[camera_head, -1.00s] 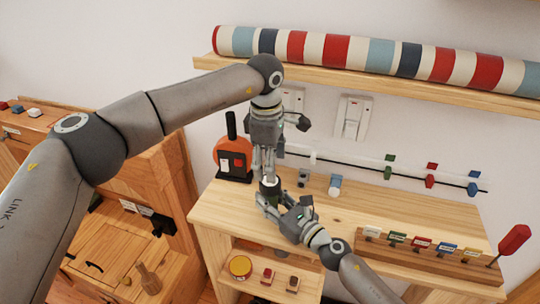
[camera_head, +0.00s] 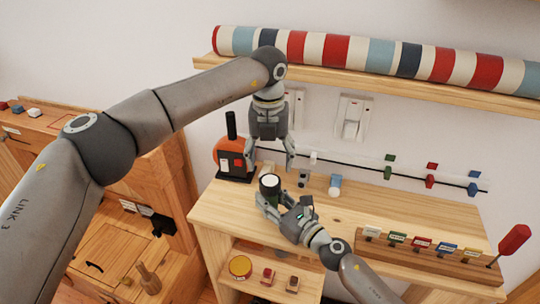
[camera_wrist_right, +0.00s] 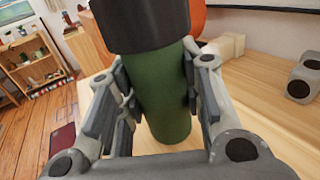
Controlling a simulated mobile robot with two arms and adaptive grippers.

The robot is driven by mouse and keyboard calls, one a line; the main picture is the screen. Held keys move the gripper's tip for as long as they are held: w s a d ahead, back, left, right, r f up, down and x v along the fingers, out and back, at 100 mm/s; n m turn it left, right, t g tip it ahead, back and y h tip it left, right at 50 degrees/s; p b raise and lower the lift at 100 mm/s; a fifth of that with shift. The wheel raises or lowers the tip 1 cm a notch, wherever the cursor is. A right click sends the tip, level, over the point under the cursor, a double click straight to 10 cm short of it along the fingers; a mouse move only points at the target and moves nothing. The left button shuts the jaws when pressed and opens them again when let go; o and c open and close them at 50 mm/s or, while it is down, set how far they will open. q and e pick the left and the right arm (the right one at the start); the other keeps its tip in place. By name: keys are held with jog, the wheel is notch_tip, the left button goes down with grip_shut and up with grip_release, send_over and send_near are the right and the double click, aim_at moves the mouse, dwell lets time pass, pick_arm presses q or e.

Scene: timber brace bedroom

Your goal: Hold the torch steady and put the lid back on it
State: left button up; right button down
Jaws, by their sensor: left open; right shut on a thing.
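The torch has a green body (camera_wrist_right: 160,95) and stands upright on the wooden desk. A black lid (camera_wrist_right: 142,22) sits on top of the body, cut off by the upper edge of the wrist view. In the head view the black lid (camera_head: 262,189) shows a pale round top. My right gripper (camera_head: 273,199) is shut around the green body from the front right, one finger on each side. My left gripper (camera_head: 271,164) is above and behind the torch, fingers spread and empty, apart from the lid.
An orange and black device (camera_head: 233,157) stands at the left of the desk (camera_head: 340,210). Small grey (camera_head: 303,178) and blue-white (camera_head: 335,186) objects lie behind the torch. A rack with coloured labels (camera_head: 430,252) is at the right. A striped roll (camera_head: 350,52) lies on the shelf above.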

aim_at(270, 180)
pick_arm(q)
jog(key=n, duration=0.7)
jog(key=shift+r, duration=0.2)
jog(key=n, duration=0.8)
jog(key=shift+s+r, duration=0.1)
jog(key=shift+r, duration=0.05)
jog(key=shift+f, duration=4)
